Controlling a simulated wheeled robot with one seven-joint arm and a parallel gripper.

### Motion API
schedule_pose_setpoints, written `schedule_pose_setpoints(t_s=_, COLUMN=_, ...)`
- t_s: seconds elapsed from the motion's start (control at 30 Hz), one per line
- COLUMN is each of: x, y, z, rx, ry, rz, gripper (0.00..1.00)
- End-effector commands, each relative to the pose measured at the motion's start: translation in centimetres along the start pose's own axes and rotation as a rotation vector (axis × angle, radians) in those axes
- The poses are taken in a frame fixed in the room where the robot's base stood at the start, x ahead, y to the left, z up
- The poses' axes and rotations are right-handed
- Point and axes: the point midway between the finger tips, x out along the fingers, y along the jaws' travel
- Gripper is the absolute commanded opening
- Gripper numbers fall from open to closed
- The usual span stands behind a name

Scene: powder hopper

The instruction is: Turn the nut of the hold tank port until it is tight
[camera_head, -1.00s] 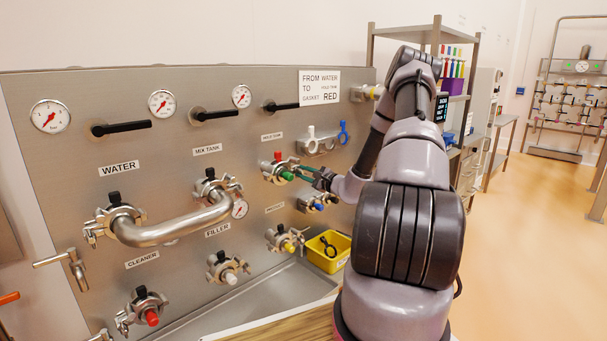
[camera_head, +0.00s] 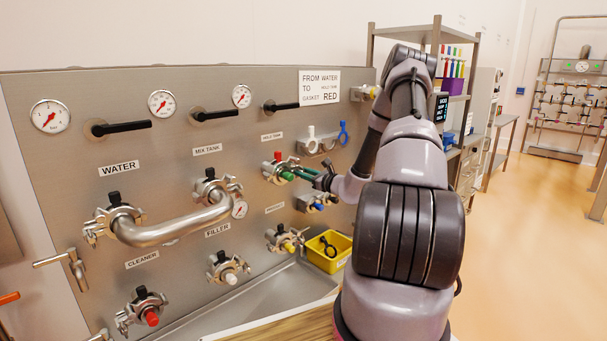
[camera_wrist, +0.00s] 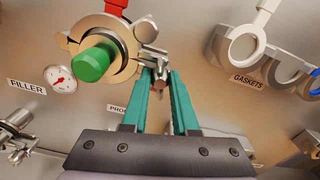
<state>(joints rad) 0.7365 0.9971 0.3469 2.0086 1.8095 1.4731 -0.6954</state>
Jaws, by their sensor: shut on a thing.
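The hold tank port (camera_head: 278,171) is on the right part of the steel panel, under its label. It has a clamp ring, a green plug and a red part on top. In the wrist view the clamp (camera_wrist: 138,30) is at the upper left, around the green plug (camera_wrist: 95,62). The nut (camera_wrist: 159,82) hangs at the clamp's right side, between my fingertips. My gripper (camera_wrist: 160,78) has teal fingers, shut on the nut. In the head view my gripper (camera_head: 304,173) is beside the port, partly hidden by my arm.
A bent steel pipe (camera_head: 178,231) joins the water and mix tank ports. Gasket hooks (camera_head: 322,142) sit right of the port. Another port with a yellow plug (camera_head: 287,243) is below, beside a yellow bin (camera_head: 329,254). A sign (camera_head: 319,87) reads from water to hold tank, gasket red.

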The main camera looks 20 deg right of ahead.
Motion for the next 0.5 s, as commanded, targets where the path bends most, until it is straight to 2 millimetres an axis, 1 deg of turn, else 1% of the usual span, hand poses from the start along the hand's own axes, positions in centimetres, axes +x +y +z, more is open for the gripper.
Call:
schedule_pose_setpoints(t_s=0.03, x=0.29, y=-0.03, z=0.35, rx=-0.002, ry=-0.008, rz=-0.001, gripper=0.0)
schedule_pose_setpoints(t_s=0.17, x=0.31, y=-0.03, z=0.37, rx=0.03, ry=-0.008, rz=0.0, gripper=0.0)
schedule_pose_setpoints(t_s=0.27, x=0.32, y=-0.04, z=0.4, rx=0.147, ry=-0.009, rz=0.0, gripper=0.0)
schedule_pose_setpoints(t_s=0.5, x=0.31, y=-0.07, z=0.39, rx=0.508, ry=-0.009, rz=0.001, gripper=0.0)
